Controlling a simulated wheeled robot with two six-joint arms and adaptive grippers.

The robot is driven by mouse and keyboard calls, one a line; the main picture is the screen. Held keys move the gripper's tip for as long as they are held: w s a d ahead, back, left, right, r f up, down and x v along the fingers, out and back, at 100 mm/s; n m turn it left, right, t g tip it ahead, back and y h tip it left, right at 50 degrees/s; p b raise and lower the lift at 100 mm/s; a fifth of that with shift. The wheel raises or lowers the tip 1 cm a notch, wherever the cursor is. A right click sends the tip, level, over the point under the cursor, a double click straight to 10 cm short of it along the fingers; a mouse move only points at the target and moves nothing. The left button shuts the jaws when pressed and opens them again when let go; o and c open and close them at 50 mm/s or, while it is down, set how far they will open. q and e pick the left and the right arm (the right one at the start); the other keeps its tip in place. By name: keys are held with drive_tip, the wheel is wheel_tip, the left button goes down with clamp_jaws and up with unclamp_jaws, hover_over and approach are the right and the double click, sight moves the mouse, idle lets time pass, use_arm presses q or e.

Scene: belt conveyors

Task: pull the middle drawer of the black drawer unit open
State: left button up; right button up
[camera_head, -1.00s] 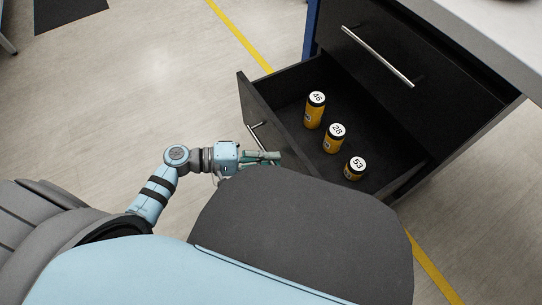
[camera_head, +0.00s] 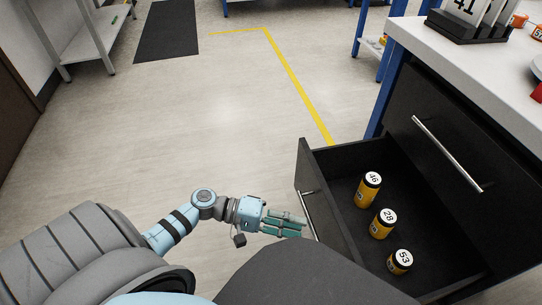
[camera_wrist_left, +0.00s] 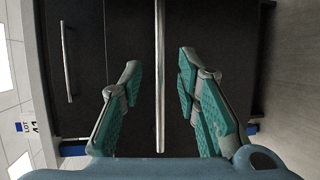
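The black drawer unit (camera_head: 440,110) stands at the right in the head view. Its drawer below the top one, the middle drawer (camera_head: 330,222), is pulled out and its inside shows. The bar handle (camera_head: 308,213) is on its front and also shows in the left wrist view (camera_wrist_left: 160,75). My left gripper (camera_head: 302,226) is at the handle. In the left wrist view my left gripper (camera_wrist_left: 158,68) is open, with a finger on either side of the handle and gaps between. My right gripper is not in view.
Three yellow canisters numbered 46 (camera_head: 367,192), 28 (camera_head: 381,226) and 53 (camera_head: 399,263) stand in the open drawer. The top drawer, with handle (camera_head: 446,153), is shut. A white worktop (camera_head: 460,62) lies above. Floor left of the drawer is clear.

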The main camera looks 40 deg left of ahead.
use_arm(q)
drive_tip(key=v, duration=0.7)
